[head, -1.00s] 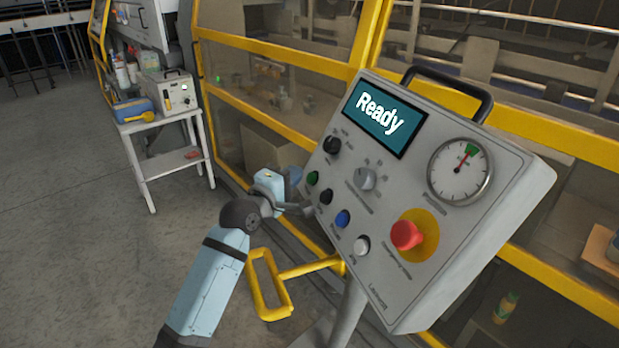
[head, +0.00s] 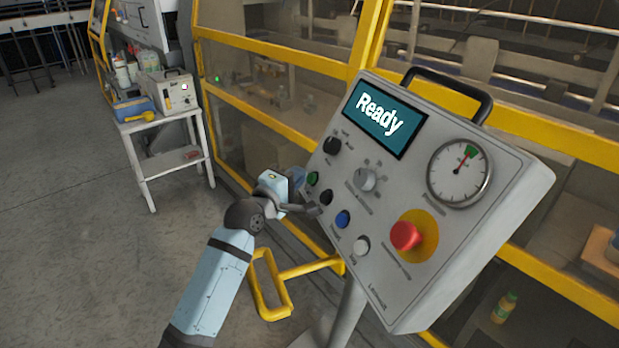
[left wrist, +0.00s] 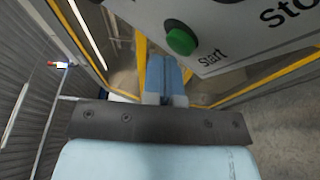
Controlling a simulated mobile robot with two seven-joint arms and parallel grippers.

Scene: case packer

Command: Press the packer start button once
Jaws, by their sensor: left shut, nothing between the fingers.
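The green start button (head: 313,178) sits at the left edge of the grey control panel (head: 400,283), below a black knob. In the left wrist view the green button (left wrist: 181,41) stands out from the panel, with the label "Start" beside it. The panel's screen (head: 376,118) reads "Ready". My right gripper is not in view.
A blue button (head: 343,219), a white button (head: 361,246) and a red emergency stop (head: 405,236) are on the same panel. A yellow bar frame (head: 268,285) is below my left arm. A small white table (head: 150,160) with a box stands at the left.

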